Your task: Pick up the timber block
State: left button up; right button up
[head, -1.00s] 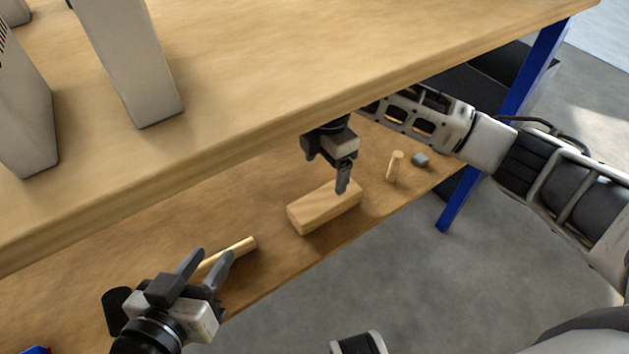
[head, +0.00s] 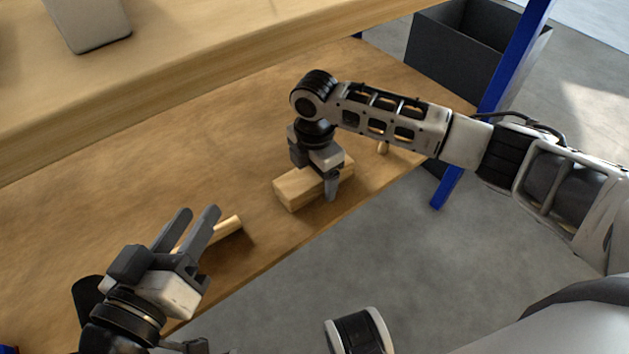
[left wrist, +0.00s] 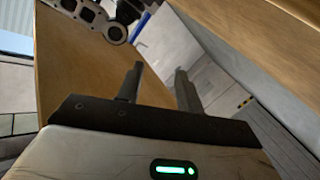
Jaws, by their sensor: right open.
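The timber block (head: 290,190) is a pale wooden bar lying on the lower shelf (head: 225,150) in the head view. My right gripper (head: 331,187) points down over the block's right part. One finger shows in front of the block's near side; the other finger is hidden. The block rests on the shelf and is partly covered by the gripper. My left gripper (head: 195,212) is open and empty, with its fingers apart near the shelf's front edge. Its spread fingers also show in the left wrist view (left wrist: 159,68).
The upper tabletop (head: 180,60) overhangs the shelf's back. A dark bin (head: 455,55) and a blue leg (head: 446,187) are at the right.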

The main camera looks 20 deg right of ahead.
jog(key=c, duration=1.2)
jog(key=shift+r, duration=0.1)
